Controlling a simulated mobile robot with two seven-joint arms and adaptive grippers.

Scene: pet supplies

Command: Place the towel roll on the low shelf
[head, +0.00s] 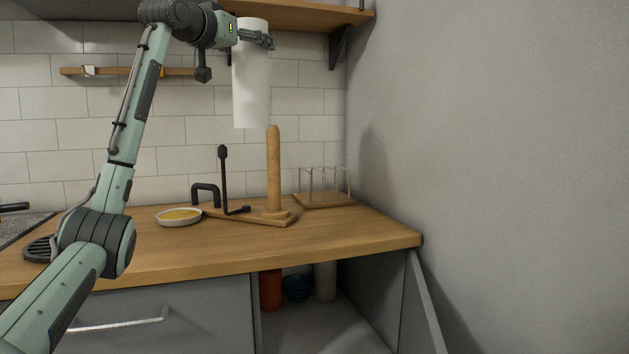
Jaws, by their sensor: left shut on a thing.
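My left gripper (257,39) is shut on the white towel roll (251,90) near its top. The roll hangs upright in the air, above and a little left of the wooden post of a towel holder (273,170) on the counter. The roll and the post are apart. Below the counter, an open cabinet shows a low shelf (318,324) with a bare grey front area. The shelf's left part is hidden by the closed drawer front. My right gripper is not in view.
An orange-red container (271,290), a blue item (296,288) and a beige cylinder (325,281) stand at the back of the low shelf. The counter (360,235) holds a shallow dish (179,216) and a wire rack (324,190). An open cabinet door (425,305) stands at right. A wooden wall shelf (310,17) is above.

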